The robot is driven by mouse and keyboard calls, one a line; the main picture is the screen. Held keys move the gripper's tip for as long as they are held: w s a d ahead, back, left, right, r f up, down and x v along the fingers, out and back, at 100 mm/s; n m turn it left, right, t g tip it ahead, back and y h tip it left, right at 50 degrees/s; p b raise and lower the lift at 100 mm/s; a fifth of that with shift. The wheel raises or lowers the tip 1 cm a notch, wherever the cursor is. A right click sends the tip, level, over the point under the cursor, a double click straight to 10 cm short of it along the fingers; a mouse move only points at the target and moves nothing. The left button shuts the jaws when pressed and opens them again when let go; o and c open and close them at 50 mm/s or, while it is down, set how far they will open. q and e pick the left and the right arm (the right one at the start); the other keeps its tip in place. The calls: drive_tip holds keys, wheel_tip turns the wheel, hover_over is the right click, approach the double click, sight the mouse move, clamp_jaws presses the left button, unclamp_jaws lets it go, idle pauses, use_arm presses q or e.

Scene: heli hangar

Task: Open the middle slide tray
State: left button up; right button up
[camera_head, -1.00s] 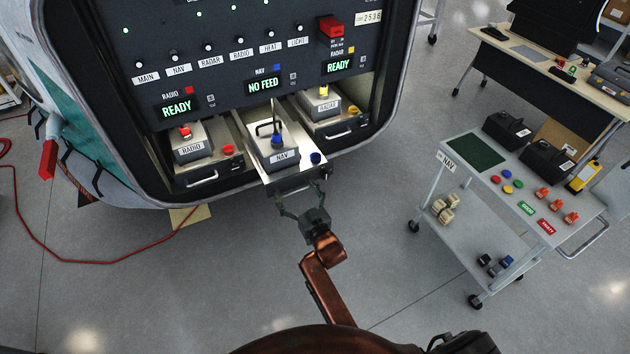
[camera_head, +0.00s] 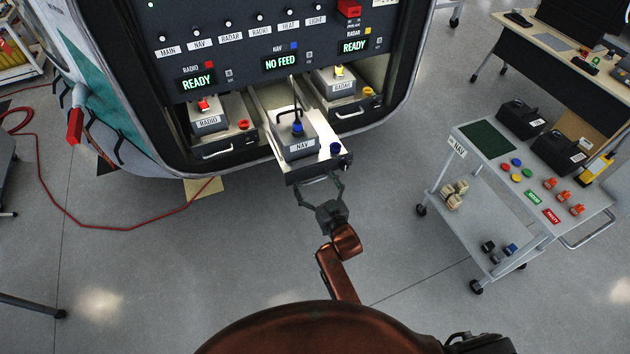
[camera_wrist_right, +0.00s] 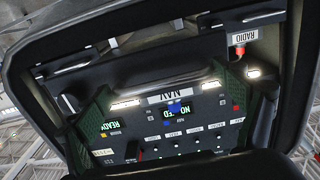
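The middle slide tray (camera_head: 305,176) is slid out of the cabinet, farther than the trays on either side. My left gripper is not in view.
The radio tray (camera_head: 232,144) and radar tray (camera_head: 352,112) flank the middle one. A panel above reads NO FEED (camera_head: 281,63) at its centre. A white cart (camera_head: 468,170) stands at right, a desk (camera_head: 552,38) behind it. A red hose (camera_head: 100,222) lies on the floor at left.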

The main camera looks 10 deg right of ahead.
drive_tip(key=shift+s, duration=0.1)
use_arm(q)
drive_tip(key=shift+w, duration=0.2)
use_arm(e)
drive_tip(key=s, duration=0.4)
drive_tip(key=s+d, duration=0.1)
drive_tip(key=s, duration=0.2)
drive_tip(key=s+d, duration=0.1)
drive_tip(key=s, duration=0.3)
drive_tip(key=shift+s+d, duration=0.15)
drive_tip(key=shift+s, duration=0.15)
